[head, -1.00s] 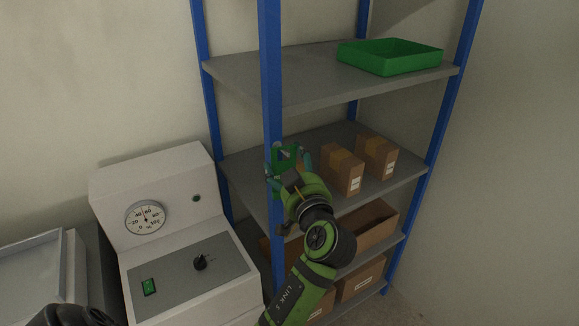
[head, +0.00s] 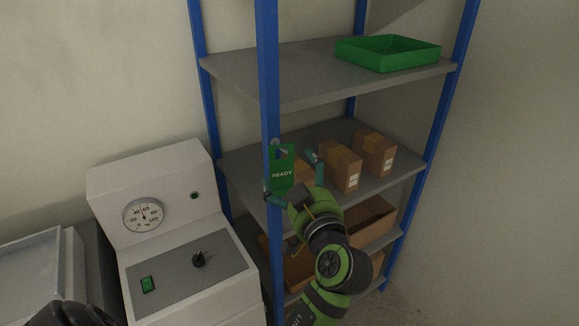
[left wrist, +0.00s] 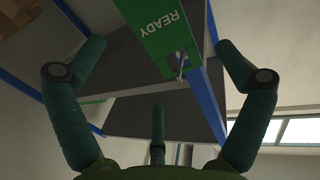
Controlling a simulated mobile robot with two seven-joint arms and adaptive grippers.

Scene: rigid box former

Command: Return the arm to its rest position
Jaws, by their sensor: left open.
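My left gripper (head: 291,178) is open in front of the shelving rack, below and to the right of a green tag (head: 281,171) marked READY. The tag hangs from a hook at the blue front post. In the left wrist view the green tag (left wrist: 150,32) shows beyond the spread fingers (left wrist: 160,75), and nothing is between them. The tag looks apart from the fingers. A dark part at the lower left of the head view may be mine. My right gripper cannot be made out.
The blue post (head: 267,90) stands close to my left gripper. The rack's shelves hold a green tray (head: 388,52) and brown boxes (head: 341,168). A white machine (head: 165,215) with a gauge and knob stands left of the rack. Floor shows at the lower right.

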